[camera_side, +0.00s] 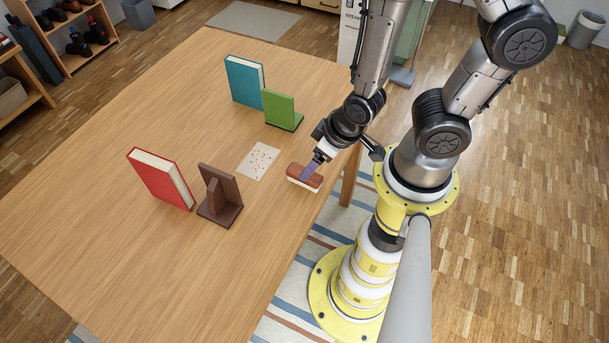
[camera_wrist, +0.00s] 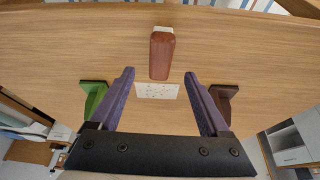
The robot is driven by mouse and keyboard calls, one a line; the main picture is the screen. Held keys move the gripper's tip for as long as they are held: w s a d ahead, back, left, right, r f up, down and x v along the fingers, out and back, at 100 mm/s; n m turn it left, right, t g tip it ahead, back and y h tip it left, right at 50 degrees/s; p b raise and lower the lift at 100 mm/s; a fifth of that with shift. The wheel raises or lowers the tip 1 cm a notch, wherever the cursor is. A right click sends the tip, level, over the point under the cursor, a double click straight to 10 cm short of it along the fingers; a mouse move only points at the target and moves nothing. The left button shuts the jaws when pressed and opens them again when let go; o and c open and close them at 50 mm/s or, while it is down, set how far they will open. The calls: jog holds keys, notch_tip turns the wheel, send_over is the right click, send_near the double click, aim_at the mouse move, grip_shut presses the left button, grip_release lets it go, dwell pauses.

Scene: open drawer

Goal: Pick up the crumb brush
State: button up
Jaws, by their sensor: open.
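The crumb brush (camera_side: 302,182) lies on the table near its right edge in the side view, with a reddish-brown wooden back and pale bristles. My gripper (camera_side: 309,171) is right above it, its purple fingers partly hiding the brush's far side. In the wrist view the brush (camera_wrist: 162,55) shows between and just beyond the two open fingertips of my gripper (camera_wrist: 160,74). There is a clear gap on both sides and nothing is held. Whether the fingertips reach down to the brush's height I cannot tell.
A crumb-speckled pale patch (camera_side: 258,161) lies left of the brush. A green bookend (camera_side: 282,111) and blue book (camera_side: 245,81) stand behind it. A brown bookend (camera_side: 220,195) and red book (camera_side: 160,178) stand to the left. The front of the wooden table (camera_side: 175,270) is clear.

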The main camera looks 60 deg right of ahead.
jog(key=shift+x, duration=3.4)
jog(key=shift+w+f, duration=0.15)
jog(key=shift+f, duration=0.1)
grip_shut()
